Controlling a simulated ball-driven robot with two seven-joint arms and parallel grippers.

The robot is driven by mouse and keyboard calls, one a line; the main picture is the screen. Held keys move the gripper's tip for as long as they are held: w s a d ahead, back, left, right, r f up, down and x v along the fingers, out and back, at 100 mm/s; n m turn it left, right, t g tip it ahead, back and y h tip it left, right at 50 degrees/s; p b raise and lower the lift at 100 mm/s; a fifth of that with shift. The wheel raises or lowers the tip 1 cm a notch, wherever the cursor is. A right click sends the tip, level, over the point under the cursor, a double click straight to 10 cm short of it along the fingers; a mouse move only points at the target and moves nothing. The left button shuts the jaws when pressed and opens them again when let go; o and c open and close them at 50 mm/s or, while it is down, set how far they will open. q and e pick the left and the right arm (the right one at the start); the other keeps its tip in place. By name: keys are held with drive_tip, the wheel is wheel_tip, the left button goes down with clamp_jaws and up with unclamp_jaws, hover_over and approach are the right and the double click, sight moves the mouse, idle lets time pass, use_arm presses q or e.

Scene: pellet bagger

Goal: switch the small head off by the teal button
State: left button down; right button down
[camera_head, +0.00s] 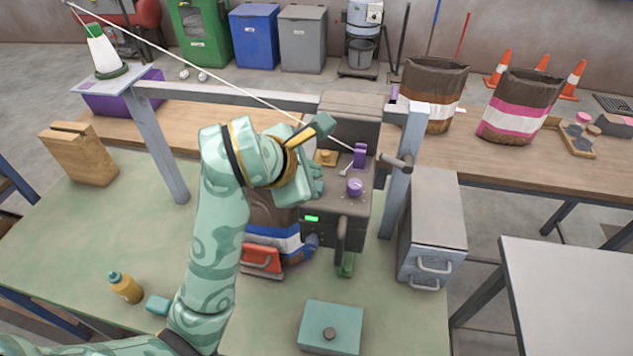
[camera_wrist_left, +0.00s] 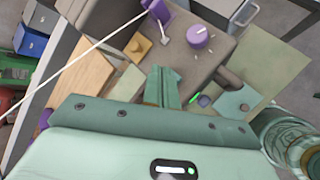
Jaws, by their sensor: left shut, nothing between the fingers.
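The small head (camera_head: 345,228) is a dark grey machine on the green table, with a lit green indicator (camera_head: 311,218) on its front. It also shows in the left wrist view (camera_wrist_left: 190,55), with a purple knob (camera_wrist_left: 198,37) on top. My left gripper (camera_head: 317,187) is shut and empty, over the near left part of the head; whether it touches cannot be told. Its shut fingers show in the left wrist view (camera_wrist_left: 163,82). I cannot make out a teal button on the head; the gripper hides part of that face. My right gripper is out of view.
A grey frame (camera_head: 270,98) spans behind the head. A striped bag (camera_head: 272,232) stands left of it, a grey drawer cabinet (camera_head: 432,225) right. A teal box with a dark knob (camera_head: 343,316) lies in front, a yellow bottle (camera_head: 126,288) at left. The table's left middle is clear.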

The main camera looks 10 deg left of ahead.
use_arm(q)
drive_tip(key=shift+f, duration=0.1)
idle(0.5)
drive_tip(key=shift+f+b, duration=0.3)
drive_tip(key=shift+f+b, duration=0.45)
drive_tip(key=shift+f, duration=0.1)
idle(0.6)
drive_tip(key=shift+r, duration=0.1)
drive_tip(key=shift+r+p, duration=0.9)
drive_tip(key=shift+p, duration=0.05)
wheel_tip(320, 180, up, 6)
drive_tip(key=p, duration=0.5)
drive_tip(key=shift+p, duration=0.35)
